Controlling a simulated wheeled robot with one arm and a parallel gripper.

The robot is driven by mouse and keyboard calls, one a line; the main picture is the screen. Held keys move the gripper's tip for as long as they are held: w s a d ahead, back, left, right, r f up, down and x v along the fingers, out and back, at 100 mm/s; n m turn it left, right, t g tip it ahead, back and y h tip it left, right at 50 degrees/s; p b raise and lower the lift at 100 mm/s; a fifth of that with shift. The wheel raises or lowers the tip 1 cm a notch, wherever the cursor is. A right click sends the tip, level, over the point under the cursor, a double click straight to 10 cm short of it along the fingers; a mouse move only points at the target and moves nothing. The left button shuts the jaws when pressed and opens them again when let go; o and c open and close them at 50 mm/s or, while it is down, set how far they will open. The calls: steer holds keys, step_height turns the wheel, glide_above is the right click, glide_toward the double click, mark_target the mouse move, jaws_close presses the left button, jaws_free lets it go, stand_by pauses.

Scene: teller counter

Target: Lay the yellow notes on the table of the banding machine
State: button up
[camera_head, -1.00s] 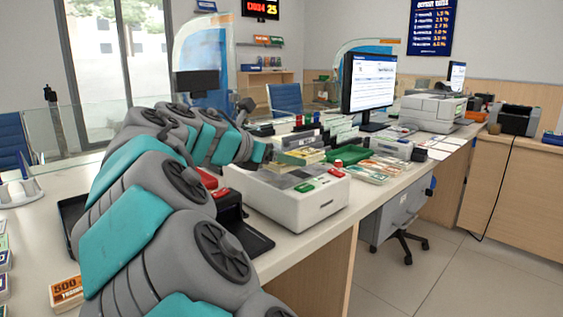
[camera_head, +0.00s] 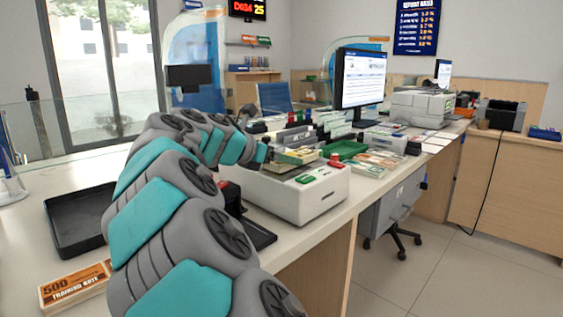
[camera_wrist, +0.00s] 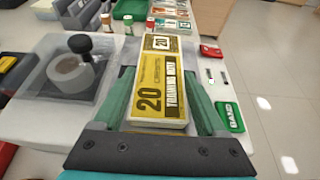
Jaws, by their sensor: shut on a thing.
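The yellow notes (camera_wrist: 160,84), a banded bundle marked 20, lie between the green fingers of my gripper (camera_wrist: 160,75), which is shut on their sides. In the head view the notes (camera_head: 298,156) show as a pale yellow block over the back part of the white banding machine (camera_head: 318,196). In the wrist view the machine's clear cover with a dark knob (camera_wrist: 80,50) is left of the notes, and its green BAND button (camera_wrist: 229,117) is to the right. The machine's table under the notes is mostly hidden, and I cannot tell whether they touch it.
A green tray (camera_head: 343,149) and several note bundles (camera_head: 385,161) lie beyond the machine. A black tray (camera_head: 75,235) and an orange 500 bundle (camera_head: 75,287) lie at the left of the counter. A monitor (camera_head: 359,78) stands behind.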

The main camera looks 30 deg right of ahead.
steer(key=shift+f, duration=0.1)
steer(key=o, duration=1.4)
steer(key=shift+c, duration=0.2)
steer(key=v, duration=1.2)
